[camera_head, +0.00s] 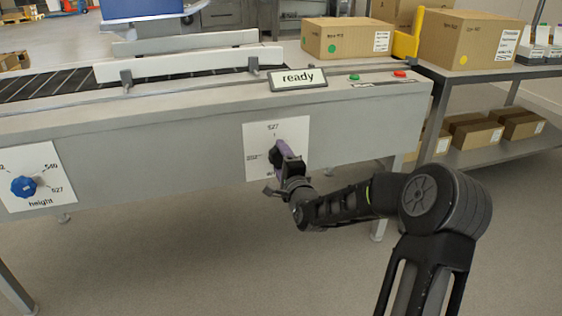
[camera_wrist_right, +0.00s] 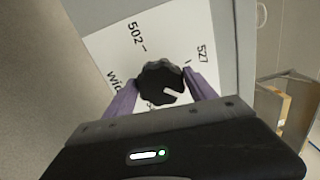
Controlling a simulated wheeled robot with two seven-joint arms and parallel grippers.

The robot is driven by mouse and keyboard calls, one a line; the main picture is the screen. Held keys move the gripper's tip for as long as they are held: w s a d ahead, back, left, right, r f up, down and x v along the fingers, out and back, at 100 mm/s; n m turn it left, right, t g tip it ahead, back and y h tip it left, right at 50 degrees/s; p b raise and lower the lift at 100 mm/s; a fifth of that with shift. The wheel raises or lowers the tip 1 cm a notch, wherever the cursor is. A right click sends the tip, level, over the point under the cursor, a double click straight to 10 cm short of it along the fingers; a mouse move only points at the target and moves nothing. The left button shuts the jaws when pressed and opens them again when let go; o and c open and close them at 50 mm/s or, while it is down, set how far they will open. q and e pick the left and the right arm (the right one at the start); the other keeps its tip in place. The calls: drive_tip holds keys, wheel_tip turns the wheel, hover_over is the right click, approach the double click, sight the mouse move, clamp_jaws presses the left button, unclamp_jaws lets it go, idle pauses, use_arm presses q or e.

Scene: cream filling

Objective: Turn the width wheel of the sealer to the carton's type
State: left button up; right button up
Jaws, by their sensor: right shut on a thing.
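The width wheel is a dark, ridged knob (camera_wrist_right: 160,80) on a white dial plate (camera_head: 251,141) on the sealer's front. My right gripper (camera_head: 283,157) is shut on it, with a purple finger on each side in the right wrist view. The marks 502 and 527 are readable; the third number is hidden. A white pointer line on the wheel points to the lower right in the wrist view, past the 527 side and away from 502. A brown carton (camera_head: 346,40) with a green dot sits on the sealer's far side. My left gripper is not in view.
The blue height wheel (camera_head: 24,187) is on another dial at the left. A "ready" display (camera_head: 298,79) and green and red buttons sit on the sealer's top edge. A shelf rack (camera_head: 485,72) with several cartons stands at the right. The floor in front is clear.

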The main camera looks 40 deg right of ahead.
drive_tip(key=n+b, duration=0.1)
drive_tip(key=n, duration=0.1)
drive_tip(key=n+b, duration=0.1)
drive_tip(key=n, duration=0.1)
drive_tip(key=n+b, duration=0.1)
drive_tip(key=n, duration=0.1)
drive_tip(key=shift+f+n, duration=0.25)
drive_tip(key=shift+n, duration=0.05)
drive_tip(key=shift+n+b, duration=0.3)
drive_tip(key=shift+n, duration=0.6)
drive_tip(key=n, duration=0.2)
drive_tip(key=shift+n, duration=0.4)
drive_tip(key=n, duration=0.4)
drive_tip(key=shift+s+d+n, duration=0.1)
drive_tip(key=shift+d+n, duration=0.05)
drive_tip(key=shift+n, duration=3.2)
drive_tip(key=shift+d+n, duration=0.15)
drive_tip(key=shift+n, duration=3.2)
